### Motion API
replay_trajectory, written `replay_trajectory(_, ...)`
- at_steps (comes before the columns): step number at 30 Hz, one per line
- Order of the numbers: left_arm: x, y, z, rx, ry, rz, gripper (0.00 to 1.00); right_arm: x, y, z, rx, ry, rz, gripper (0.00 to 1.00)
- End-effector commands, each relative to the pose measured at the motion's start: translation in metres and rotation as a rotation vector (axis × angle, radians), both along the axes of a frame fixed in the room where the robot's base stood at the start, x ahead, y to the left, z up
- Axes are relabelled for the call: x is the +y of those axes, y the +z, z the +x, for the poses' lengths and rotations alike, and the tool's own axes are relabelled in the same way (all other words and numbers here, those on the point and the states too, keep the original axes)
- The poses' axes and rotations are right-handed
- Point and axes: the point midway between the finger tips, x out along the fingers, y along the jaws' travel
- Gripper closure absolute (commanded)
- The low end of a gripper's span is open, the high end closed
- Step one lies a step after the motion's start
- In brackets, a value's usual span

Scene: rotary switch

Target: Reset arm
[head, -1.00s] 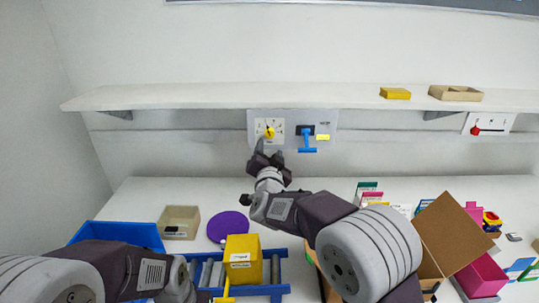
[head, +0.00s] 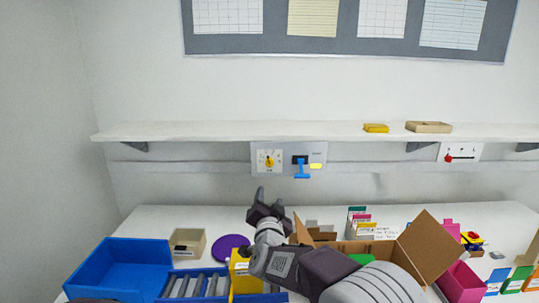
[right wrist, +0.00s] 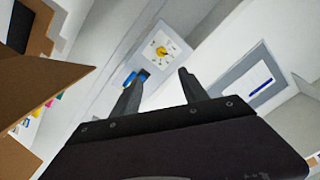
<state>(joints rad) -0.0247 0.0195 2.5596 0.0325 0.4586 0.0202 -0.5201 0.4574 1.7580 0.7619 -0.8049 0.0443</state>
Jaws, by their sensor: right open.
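The rotary switch, a yellow knob (head: 269,160) on a white dial plate, is mounted on the wall panel under the shelf. It also shows in the right wrist view (right wrist: 161,50). A blue lever switch (head: 301,168) sits just right of it. My right gripper (head: 268,197) is open and empty, below the panel and apart from the knob, fingers pointing up towards the wall. Its two fingers (right wrist: 162,76) stand apart in the right wrist view with nothing between them. My left gripper is out of view.
The wall shelf (head: 240,132) runs above the panel. On the table are a blue bin (head: 120,265), a beige box (head: 188,242), a purple disc (head: 230,247), a yellow bin (head: 240,272), an open cardboard box (head: 430,245) and a pink bin (head: 460,282). A red-knobbed panel (head: 460,153) is at right.

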Motion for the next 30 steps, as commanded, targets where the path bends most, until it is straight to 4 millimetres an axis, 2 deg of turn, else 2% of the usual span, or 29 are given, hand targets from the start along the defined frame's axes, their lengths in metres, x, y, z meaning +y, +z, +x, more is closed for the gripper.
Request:
replay_trajectory(8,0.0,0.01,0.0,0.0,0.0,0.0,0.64,-0.05,0.032,0.008,-0.032,-0.082,0.016,0.48)
replay_trajectory(13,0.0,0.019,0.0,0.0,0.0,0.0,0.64,-0.1,0.051,0.003,-0.034,-0.147,-0.004,0.48)
replay_trajectory(16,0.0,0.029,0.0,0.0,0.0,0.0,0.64,-0.136,0.047,-0.01,0.036,-0.151,-0.063,0.48)
replay_trajectory(20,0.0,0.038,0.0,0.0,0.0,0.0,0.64,-0.163,0.002,-0.041,0.24,-0.081,-0.163,0.48)
replay_trajectory(23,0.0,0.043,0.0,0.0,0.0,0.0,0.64,-0.172,-0.043,-0.076,0.426,-0.006,-0.232,0.48)
replay_trajectory(26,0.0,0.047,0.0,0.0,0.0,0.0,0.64,-0.177,-0.097,-0.129,0.652,0.091,-0.3,0.48)
replay_trajectory(27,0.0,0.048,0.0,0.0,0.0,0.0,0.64,-0.177,-0.121,-0.156,0.755,0.136,-0.327,0.48)
replay_trajectory(29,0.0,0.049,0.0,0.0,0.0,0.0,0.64,-0.177,-0.153,-0.199,0.907,0.209,-0.365,0.48)
replay_trajectory(30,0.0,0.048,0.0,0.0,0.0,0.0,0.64,-0.176,-0.171,-0.227,1.001,0.256,-0.39,0.48)
